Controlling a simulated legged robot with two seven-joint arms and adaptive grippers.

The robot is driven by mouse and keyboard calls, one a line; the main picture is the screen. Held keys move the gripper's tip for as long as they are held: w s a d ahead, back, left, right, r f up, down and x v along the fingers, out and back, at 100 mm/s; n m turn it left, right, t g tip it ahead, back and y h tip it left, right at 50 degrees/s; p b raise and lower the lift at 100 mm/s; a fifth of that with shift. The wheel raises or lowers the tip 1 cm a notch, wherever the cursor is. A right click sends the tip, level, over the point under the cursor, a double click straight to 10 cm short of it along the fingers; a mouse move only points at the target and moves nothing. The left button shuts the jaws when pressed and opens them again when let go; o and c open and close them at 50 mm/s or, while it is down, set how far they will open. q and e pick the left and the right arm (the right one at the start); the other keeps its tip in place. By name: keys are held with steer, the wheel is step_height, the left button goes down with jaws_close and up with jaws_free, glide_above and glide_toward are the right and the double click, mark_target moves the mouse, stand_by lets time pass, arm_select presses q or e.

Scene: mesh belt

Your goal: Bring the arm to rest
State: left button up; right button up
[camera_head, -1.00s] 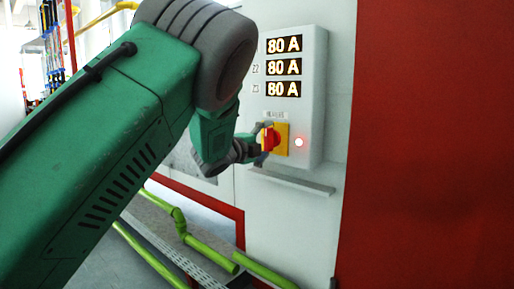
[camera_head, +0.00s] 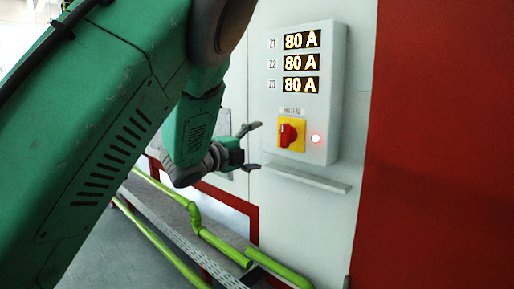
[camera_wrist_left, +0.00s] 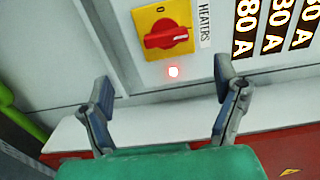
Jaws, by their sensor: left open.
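My left gripper (camera_head: 252,148) is open and empty, to the left of the control box and apart from it. In the left wrist view its two fingers (camera_wrist_left: 165,100) are spread wide with nothing between them. The red rotary switch (camera_head: 288,135) on its yellow plate (camera_head: 297,146) is on the box; it also shows in the left wrist view (camera_wrist_left: 166,36), beyond the fingers. My green left arm (camera_head: 110,130) fills the left of the head view. My right gripper is not in view.
The white control box (camera_head: 333,100) has several displays (camera_head: 302,63) reading 80 A and a lit red lamp (camera_head: 316,138). A grey ledge (camera_head: 305,178) juts out below it. Green pipes (camera_head: 222,246) run low at the left. A red panel (camera_head: 440,140) stands at the right.

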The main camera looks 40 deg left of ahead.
arm_select(q)
steer(key=s+d+f+n+g+y, duration=0.1)
steer(key=s+d+f+n+g, duration=0.2)
steer(key=f, duration=0.9)
steer(key=s+d+f+n+g, duration=0.25)
steer(key=s+f+n, duration=0.25)
steer(key=f, duration=0.7)
steer(key=s+d+f+n+g+y, duration=0.1)
steer(key=s+f+n+g, duration=0.25)
steer(key=f, duration=0.75)
steer(key=s+d+f+n+g, duration=0.4)
steer(key=s+f, duration=0.3)
steer(key=s, duration=0.5)
steer(key=s+d+f+n+g, duration=0.4)
steer(key=s+f, duration=0.3)
steer(key=s, duration=0.6)
step_height(320, 180, up, 13)
steer(key=d+m+p, duration=0.1)
steer(key=p, duration=1.1)
steer(key=shift+s+d+h+p, duration=0.2)
steer(key=shift+h+p, duration=0.2)
